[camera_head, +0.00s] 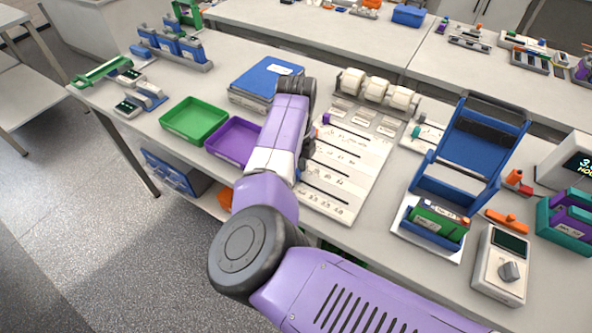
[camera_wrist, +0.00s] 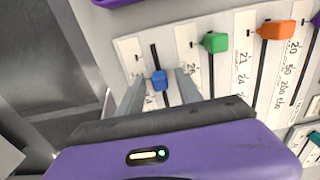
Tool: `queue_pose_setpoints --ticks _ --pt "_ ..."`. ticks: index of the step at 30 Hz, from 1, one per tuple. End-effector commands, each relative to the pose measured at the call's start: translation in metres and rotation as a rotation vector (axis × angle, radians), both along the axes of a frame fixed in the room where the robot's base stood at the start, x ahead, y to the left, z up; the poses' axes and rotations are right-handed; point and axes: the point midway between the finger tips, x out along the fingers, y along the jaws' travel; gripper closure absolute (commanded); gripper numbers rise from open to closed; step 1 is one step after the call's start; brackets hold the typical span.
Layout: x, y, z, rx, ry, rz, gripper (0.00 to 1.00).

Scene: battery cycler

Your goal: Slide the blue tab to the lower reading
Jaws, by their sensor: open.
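The blue tab (camera_wrist: 158,80) sits on a dark slot in a white scale strip at the left of the board in the wrist view. My gripper (camera_wrist: 160,88) is open, with one finger on each side of the blue tab and visible gaps between. The slot runs past the tab both ways. The printed readings beside it are partly hidden by my fingers and too small to read surely. In the head view the slider board (camera_head: 372,160) shows, but my arm hides the blue tab.
A green tab (camera_wrist: 214,42) and an orange tab (camera_wrist: 276,29) sit on neighbouring slots to the right. A purple tray (camera_head: 236,143) and a blue box (camera_head: 268,78) stand beside my arm. A blue stand (camera_head: 472,150) is right of the board.

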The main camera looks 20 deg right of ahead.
Motion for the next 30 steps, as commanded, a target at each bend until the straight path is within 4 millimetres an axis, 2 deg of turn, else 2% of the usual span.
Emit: queue_pose_setpoints --ticks 12,15,30 --pt "0.001 0.0 0.06 0.0 -0.003 0.0 0.58" --pt "0.0 0.001 0.07 0.001 -0.002 0.0 0.58" --pt "0.0 0.001 0.075 0.001 -0.001 0.001 0.58"
